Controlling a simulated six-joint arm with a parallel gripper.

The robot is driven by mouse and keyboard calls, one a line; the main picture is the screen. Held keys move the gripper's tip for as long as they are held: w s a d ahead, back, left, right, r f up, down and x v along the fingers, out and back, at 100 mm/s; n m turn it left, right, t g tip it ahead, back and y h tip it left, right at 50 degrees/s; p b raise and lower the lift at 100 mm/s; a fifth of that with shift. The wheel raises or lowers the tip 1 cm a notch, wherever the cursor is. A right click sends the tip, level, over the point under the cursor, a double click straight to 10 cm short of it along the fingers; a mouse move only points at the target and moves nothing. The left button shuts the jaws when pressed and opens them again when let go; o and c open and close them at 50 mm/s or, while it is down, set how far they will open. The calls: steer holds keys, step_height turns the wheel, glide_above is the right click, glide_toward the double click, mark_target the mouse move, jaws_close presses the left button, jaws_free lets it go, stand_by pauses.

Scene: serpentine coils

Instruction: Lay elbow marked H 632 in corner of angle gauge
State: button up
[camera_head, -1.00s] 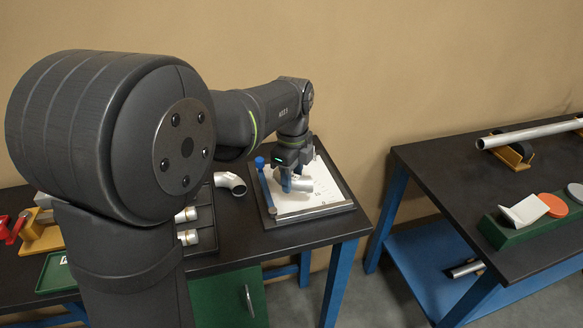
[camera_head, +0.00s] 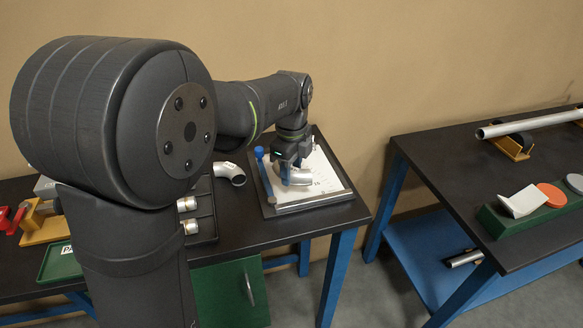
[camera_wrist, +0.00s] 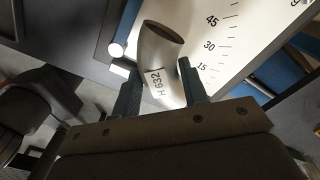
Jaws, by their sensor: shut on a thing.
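In the head view the elbow (camera_head: 297,176) shows just over the angle gauge. My gripper (camera_wrist: 158,85) is shut on the elbow, one finger on each side. In the head view my gripper (camera_head: 288,168) is over the gauge. The angle gauge (camera_head: 325,178) is a white plate with degree marks, a metal bar along its front edge and a blue bar at its left. Whether the elbow touches the plate I cannot tell.
Another elbow (camera_head: 230,173) lies on the black table left of the gauge. A dark tray (camera_head: 205,212) holds more pipe pieces. A blue knob (camera_head: 259,152) stands at the gauge's left corner. A second table at the right carries a pipe (camera_head: 530,128).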

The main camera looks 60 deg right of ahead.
mark_target(292, 180)
steer(key=shift+f, duration=1.25)
steer(key=shift+f, duration=0.2)
steer(key=shift+f, duration=0.5)
steer(key=o, duration=1.2)
step_height(292, 180, up, 18)
steer(key=shift+f, duration=0.25)
